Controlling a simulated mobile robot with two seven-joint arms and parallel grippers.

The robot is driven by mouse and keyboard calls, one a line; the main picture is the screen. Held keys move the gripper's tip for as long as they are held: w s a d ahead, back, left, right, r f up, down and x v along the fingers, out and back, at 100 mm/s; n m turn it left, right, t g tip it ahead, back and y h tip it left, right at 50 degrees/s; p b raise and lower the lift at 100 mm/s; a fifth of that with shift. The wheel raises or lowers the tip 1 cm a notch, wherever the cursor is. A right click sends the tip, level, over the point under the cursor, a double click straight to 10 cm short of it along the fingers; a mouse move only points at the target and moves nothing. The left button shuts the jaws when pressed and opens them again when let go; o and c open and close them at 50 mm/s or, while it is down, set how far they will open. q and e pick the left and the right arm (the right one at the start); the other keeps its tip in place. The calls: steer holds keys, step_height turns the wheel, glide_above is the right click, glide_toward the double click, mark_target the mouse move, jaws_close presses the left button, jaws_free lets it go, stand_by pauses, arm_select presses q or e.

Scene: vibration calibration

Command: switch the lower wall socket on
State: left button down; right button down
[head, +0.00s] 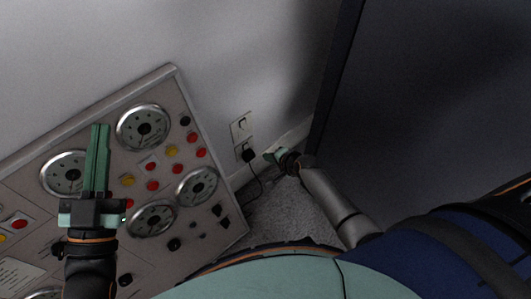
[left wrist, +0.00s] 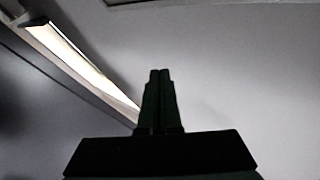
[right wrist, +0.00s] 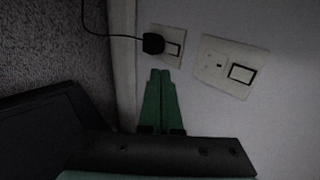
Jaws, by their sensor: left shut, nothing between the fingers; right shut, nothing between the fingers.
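The lower wall socket (head: 243,147) is a pale plate low on the wall. A black plug (head: 248,156) with a cable sits in it. In the right wrist view the same socket (right wrist: 178,34) shows its rocker switch (right wrist: 174,49) beside the plug (right wrist: 153,43); its on or off state cannot be told. My right gripper (head: 269,156) is shut and empty, just right of the socket. Its fingertips (right wrist: 160,72) appear just below the plate in the right wrist view; contact cannot be told. My left gripper (head: 99,128) is shut and empty, in front of the gauge panel.
The upper wall socket (head: 241,125) sits just above, with its own rocker (right wrist: 242,73) and no plug. A panel (head: 172,82) with gauges and coloured buttons stands at left. The black cable (head: 261,184) hangs to the carpet (head: 290,212). A dark surface (head: 430,100) fills the right.

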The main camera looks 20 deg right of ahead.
arm_select(q)
steer(key=shift+w+a+f+n+g+y, duration=0.15)
steer(key=shift+f+g+y, duration=0.1)
steer(key=shift+f, duration=0.35)
steer(key=shift+w+d+f+n+g+y, duration=0.1)
steer(key=shift+w+f+n+g+y, duration=0.15)
steer(key=shift+f, duration=0.4)
steer(key=shift+w+a+f+n+g+y, duration=0.1)
steer(key=shift+f+g+y, duration=0.15)
steer(key=shift+f, duration=0.35)
arm_select(e)
steer(key=shift+s+d+r, duration=0.1)
steer(key=shift+s+r, duration=0.25)
steer(key=shift+r, duration=0.05)
arm_select(q)
steer(key=shift+r, duration=0.1)
